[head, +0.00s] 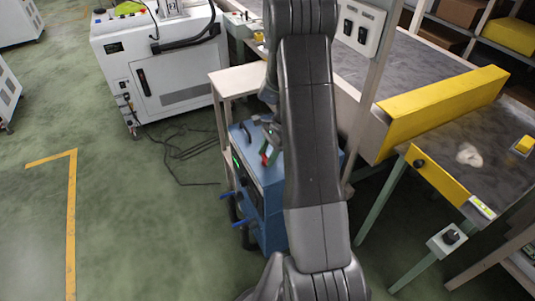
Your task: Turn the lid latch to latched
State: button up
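A blue box-shaped unit (271,225) stands on the floor left of my arm, with a dark front panel and a small green display. My gripper (269,140) points down over the top of the unit. Its fingers are small and partly hidden, so I cannot tell whether they are open or touching anything. My arm covers the unit's right side.
A pale table (238,79) stands just behind the unit. A white cabinet (160,75) is at the back left, with dark cables (190,150) on the floor. The conveyor (465,150) with a yellow guard (442,112) is on the right.

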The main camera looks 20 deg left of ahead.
jog(key=c, duration=0.4)
jog(key=shift+c, duration=0.2)
jog(key=n+h, duration=0.1)
jog(key=n, duration=0.2)
jog(key=shift+a+n+g+p, duration=0.1)
jog(key=shift+n+g+p, duration=0.3)
jog(key=n+h, duration=0.2)
jog(key=n, duration=0.2)
jog(key=shift+w+a+n, duration=0.1)
jog(key=shift+a+n, duration=0.05)
jog(key=shift+n, duration=0.15)
jog(key=n+h, duration=0.1)
jog(key=n, duration=0.1)
jog(key=n+h, duration=0.1)
jog(key=n, duration=0.2)
jog(key=shift+a, duration=0.15)
jog(key=shift+n+t+h, duration=0.35)
jog(key=shift+n, duration=0.8)
jog(key=shift+n+t+h, duration=0.35)
jog(key=shift+n, duration=0.8)
